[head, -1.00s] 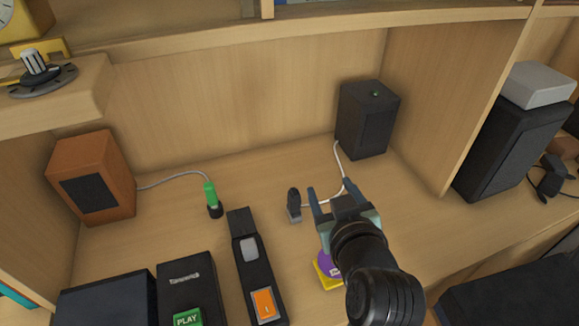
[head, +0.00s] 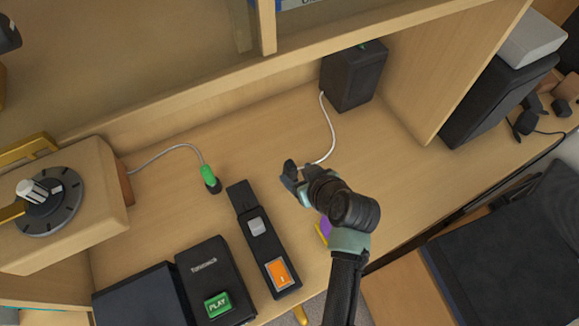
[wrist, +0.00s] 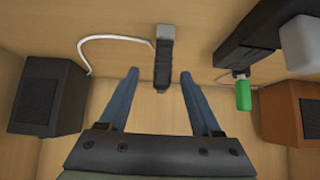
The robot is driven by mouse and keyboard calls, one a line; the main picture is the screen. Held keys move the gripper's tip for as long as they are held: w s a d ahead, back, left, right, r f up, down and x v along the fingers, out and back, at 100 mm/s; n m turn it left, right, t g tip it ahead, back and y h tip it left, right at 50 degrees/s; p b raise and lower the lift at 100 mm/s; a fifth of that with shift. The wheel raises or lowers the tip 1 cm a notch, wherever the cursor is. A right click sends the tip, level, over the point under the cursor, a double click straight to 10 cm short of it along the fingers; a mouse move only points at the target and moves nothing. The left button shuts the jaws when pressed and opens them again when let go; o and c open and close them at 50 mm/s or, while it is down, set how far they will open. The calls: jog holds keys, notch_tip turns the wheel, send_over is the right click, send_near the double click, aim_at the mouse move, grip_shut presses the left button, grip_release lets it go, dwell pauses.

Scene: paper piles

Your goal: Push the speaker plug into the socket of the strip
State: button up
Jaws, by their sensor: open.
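A dark plug with a grey end (wrist: 163,62) has a white cable running to the black speaker (head: 353,76). In the head view this plug (head: 289,167) is partly hidden by my gripper (head: 296,181). In the wrist view my gripper (wrist: 158,75) is open, and the plug shows between its two blue fingertips with a gap on each side. The black strip (head: 250,205) lies to the left of my gripper, with a grey block and an orange switch on it. A green plug (head: 208,174) is beyond the strip; its cable runs toward the orange speaker (wrist: 284,114).
A black Tannwick box (head: 210,265) with a green PLAY button stands left of the strip. A raised wooden block with a dial (head: 45,198) is at the left. A shelf edge (head: 300,55) overhangs the back. Bare desk lies between strip and black speaker.

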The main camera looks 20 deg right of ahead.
jog(key=shift+r+x, duration=0.2)
jog(key=shift+x, duration=3.35)
jog(key=shift+w+a, duration=0.2)
grip_shut()
